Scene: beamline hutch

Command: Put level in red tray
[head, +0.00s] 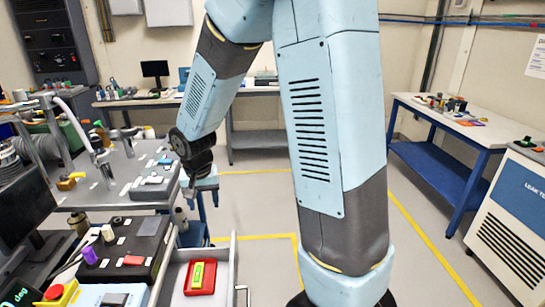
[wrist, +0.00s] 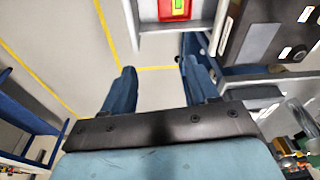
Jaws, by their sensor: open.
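The red tray (head: 209,290) sits in an open grey drawer at the bottom of the head view. A yellow-green level (head: 198,275) lies inside it. In the wrist view the red tray (wrist: 164,12) and part of the level (wrist: 180,8) show at the top edge, cut off by the frame. My gripper (wrist: 160,78) is open, with nothing between its two blue fingers. In the head view my gripper (head: 190,188) hangs beside the grey bench, apart from and beyond the drawer.
The open drawer (head: 233,265) juts out beside a cluttered bench with a black box (head: 134,248) and a red button (head: 60,292). A grey bench (head: 120,170) with fittings stands behind. A blue-framed table (head: 440,165) is at right. Floor with yellow lines is clear between.

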